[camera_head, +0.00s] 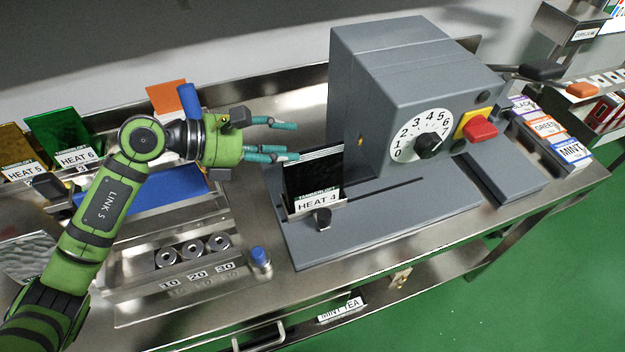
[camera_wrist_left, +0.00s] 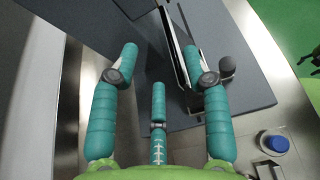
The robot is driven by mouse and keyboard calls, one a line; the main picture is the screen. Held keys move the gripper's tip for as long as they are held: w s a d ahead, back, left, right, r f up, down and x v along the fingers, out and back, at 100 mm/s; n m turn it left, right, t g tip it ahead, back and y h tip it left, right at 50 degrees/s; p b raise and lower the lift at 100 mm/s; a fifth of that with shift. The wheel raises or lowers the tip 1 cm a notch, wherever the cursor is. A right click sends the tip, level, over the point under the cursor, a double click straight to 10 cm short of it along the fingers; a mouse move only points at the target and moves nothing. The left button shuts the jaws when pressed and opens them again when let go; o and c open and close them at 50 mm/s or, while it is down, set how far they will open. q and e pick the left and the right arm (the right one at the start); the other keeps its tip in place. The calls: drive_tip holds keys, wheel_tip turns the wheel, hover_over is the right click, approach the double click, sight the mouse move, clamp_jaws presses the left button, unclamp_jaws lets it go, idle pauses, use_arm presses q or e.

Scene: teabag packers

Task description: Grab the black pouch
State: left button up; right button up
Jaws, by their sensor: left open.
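The black pouch (camera_head: 310,178) stands upright in a slotted holder labelled HEAT 4 on the grey machine's base plate. Its white top edge shows. My left gripper (camera_head: 285,141) is open, its teal fingers pointing right, at the pouch's upper left. The lower finger overlaps the pouch's top corner in the head view. In the left wrist view, the pouch's thin edge (camera_wrist_left: 178,45) runs close beside the right finger of the open gripper (camera_wrist_left: 160,62); I cannot tell whether they touch. No grip on the pouch shows.
The grey machine (camera_head: 400,90) with a numbered dial and red button rises right behind the pouch. A black knob (camera_head: 323,219) stands in front of the holder. A blue-capped post (camera_head: 259,257) is to the left. Green and orange pouches stand at the back left.

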sight(327, 153)
use_arm(q)
drive_tip(key=shift+s+f, duration=0.2)
drive_tip(key=shift+f, duration=0.4)
drive_tip(key=shift+s+d+r, duration=0.1)
drive_tip(key=shift+s+d, duration=0.1)
drive_tip(key=shift+d, duration=0.1)
drive_tip(key=shift+w+d+p, duration=0.1)
drive_tip(key=shift+d+p, duration=0.6)
drive_tip(key=shift+d, duration=0.1)
drive_tip(key=p+x, duration=0.1)
drive_tip(key=x, duration=0.1)
drive_tip(key=p+x, duration=0.1)
drive_tip(key=x, duration=0.1)
drive_tip(key=shift+w+d+f+p, duration=0.15)
drive_tip(key=shift+d+f+p, duration=0.05)
drive_tip(key=shift+f+p, duration=0.2)
drive_tip(key=shift+d+f, duration=0.15)
drive_tip(key=shift+d, duration=0.05)
drive_tip(key=shift+f, duration=0.1)
use_arm(e)
drive_tip(key=r, duration=0.1)
drive_tip(key=s+r, duration=0.1)
drive_tip(key=r, duration=0.1)
drive_tip(key=shift+s, duration=0.1)
use_arm(q)
drive_tip(key=shift+w, duration=0.1)
clamp_jaws()
use_arm(e)
drive_tip(key=shift+a, duration=0.25)
